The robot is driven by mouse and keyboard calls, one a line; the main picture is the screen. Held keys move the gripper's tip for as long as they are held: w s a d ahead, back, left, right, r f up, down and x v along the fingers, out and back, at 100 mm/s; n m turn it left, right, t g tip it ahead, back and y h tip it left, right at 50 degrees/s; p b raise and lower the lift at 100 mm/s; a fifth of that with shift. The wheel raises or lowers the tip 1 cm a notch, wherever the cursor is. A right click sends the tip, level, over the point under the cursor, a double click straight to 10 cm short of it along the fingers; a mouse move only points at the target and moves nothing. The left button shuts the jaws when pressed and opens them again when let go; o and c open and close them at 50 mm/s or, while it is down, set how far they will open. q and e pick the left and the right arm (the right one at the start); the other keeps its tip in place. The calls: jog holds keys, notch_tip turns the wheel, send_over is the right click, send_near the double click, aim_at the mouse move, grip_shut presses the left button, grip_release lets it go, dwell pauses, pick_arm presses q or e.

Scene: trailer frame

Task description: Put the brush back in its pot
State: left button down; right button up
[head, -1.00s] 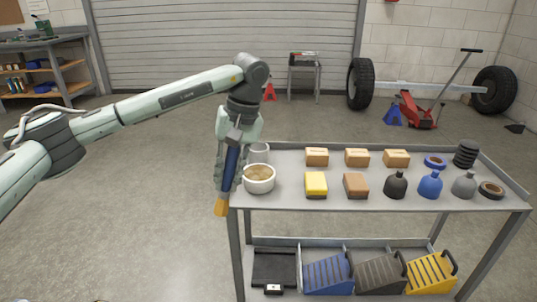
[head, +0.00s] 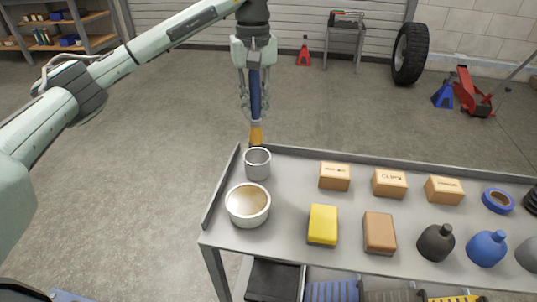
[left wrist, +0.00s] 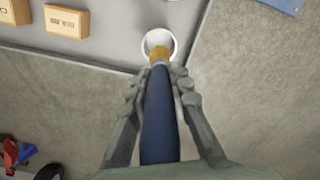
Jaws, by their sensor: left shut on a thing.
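My left gripper (head: 254,112) is shut on the brush (head: 255,92). The brush has a blue handle and orange bristles (head: 256,134), and it hangs nearly upright with the bristles down. A grey cylindrical pot (head: 257,165) stands at the back left of the cart top, its mouth open upward. In the head view the bristle tip shows just above and behind the pot's rim. In the left wrist view the bristles (left wrist: 158,53) overlap the pot's rim (left wrist: 174,42); I cannot tell the height between them. My right gripper is not in view.
A white bowl with tan contents (head: 248,205) stands in front of the pot. The cart's raised rim (head: 222,185) runs along the left and back. A yellow block (head: 323,225), a brown block (head: 379,233), cardboard boxes (head: 334,176) and bottles (head: 436,242) stand to the right.

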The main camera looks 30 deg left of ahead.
aim_at(256, 141)
pick_arm(q)
notch_tip(256, 141, down, 5)
jog(key=shift+s+f, duration=0.1)
jog(key=shift+f, duration=0.3)
notch_tip(256, 141, down, 4)
jog(key=shift+r+p, duration=0.1)
jog(key=shift+p, duration=0.2)
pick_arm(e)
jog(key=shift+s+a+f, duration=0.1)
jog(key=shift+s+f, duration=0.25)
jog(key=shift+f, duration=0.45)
pick_arm(q)
jog(key=shift+f, duration=0.25)
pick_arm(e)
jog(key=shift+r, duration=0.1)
pick_arm(q)
jog(key=c, duration=1.5)
grip_release()
jog(key=shift+o, duration=0.5)
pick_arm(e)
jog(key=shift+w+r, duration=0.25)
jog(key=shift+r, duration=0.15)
